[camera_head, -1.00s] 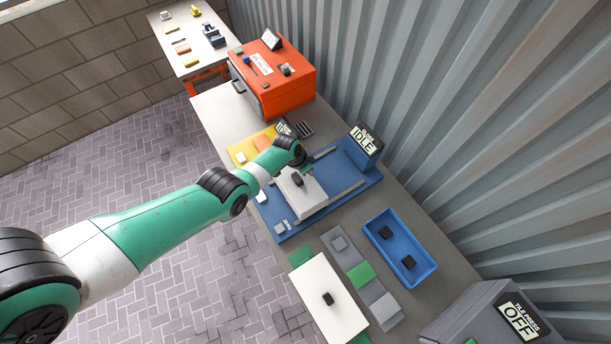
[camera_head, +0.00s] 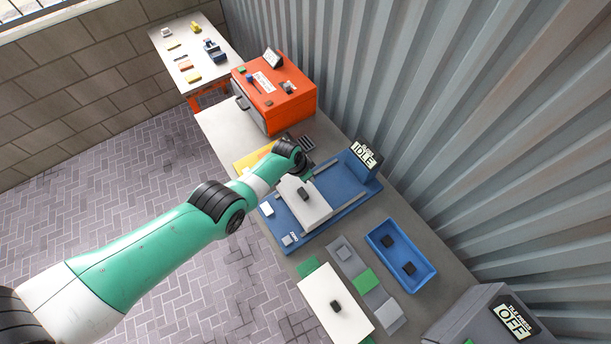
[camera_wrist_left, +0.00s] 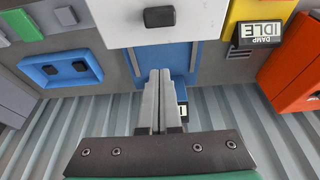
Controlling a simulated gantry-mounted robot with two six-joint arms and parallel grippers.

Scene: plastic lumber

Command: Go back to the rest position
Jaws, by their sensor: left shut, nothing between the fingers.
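My left arm reaches in from the left in the head view, and its gripper (camera_head: 309,174) is above the blue machine, mostly hidden by the wrist. In the left wrist view its two grey fingers (camera_wrist_left: 159,74) are together with nothing between them. Just beyond the fingers is the white block (camera_wrist_left: 160,34) with a black knob (camera_wrist_left: 159,16). In the head view this white block (camera_head: 308,210) sits on the blue machine base (camera_head: 290,240). My right gripper is not in view.
A blue tray (camera_head: 424,257) with two black knobs lies right of the machine. A cream board (camera_head: 325,290) is nearer. An orange box (camera_head: 290,105) stands behind, and a grey tile press (camera_head: 470,320) at lower right. A corrugated wall (camera_head: 420,90) runs along the bench.

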